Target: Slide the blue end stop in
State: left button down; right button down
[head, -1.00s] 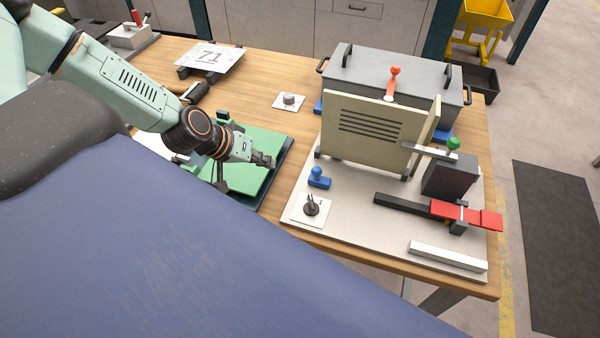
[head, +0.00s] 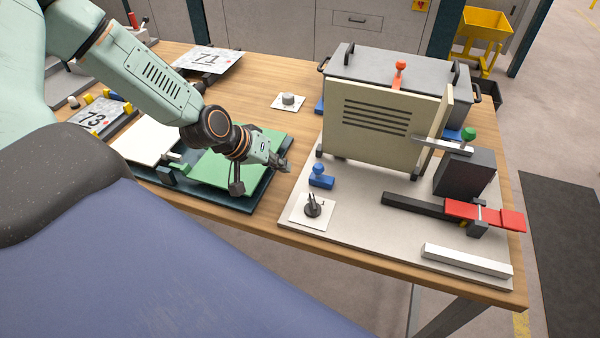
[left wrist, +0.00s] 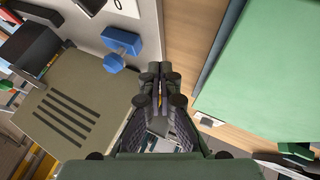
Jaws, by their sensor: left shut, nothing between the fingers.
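The blue end stop (head: 320,177) stands on the light base plate (head: 365,214), in front of the left lower corner of the beige slotted panel (head: 372,125). It has a round knob on a block. It also shows in the left wrist view (left wrist: 120,47), up and left of the fingers. My left gripper (head: 285,164) is shut and empty, to the left of the end stop and apart from it, over the right edge of the green-topped tray. In the left wrist view its fingertips (left wrist: 160,70) are together. My right gripper is not in view.
A small white plate with a black toggle (head: 313,206) lies in front of the end stop. A red-handled clamp (head: 482,214) and a white bar (head: 466,262) are at the right. The green board (head: 235,170) lies left. Bare wood shows behind the gripper.

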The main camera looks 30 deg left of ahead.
pick_arm(q)
jog(key=shift+b+x, duration=0.75)
jog(key=shift+x, duration=0.05)
jog(key=d, duration=0.1)
jog(key=d+b, duration=0.1)
jog(key=w+d+r, duration=0.1)
jog(key=shift+w, duration=0.1)
jog(key=shift+w+d+b, duration=0.1)
jog(key=shift+d+b, duration=0.1)
jog(key=shift+b, duration=0.15)
jog(key=shift+d, duration=0.2)
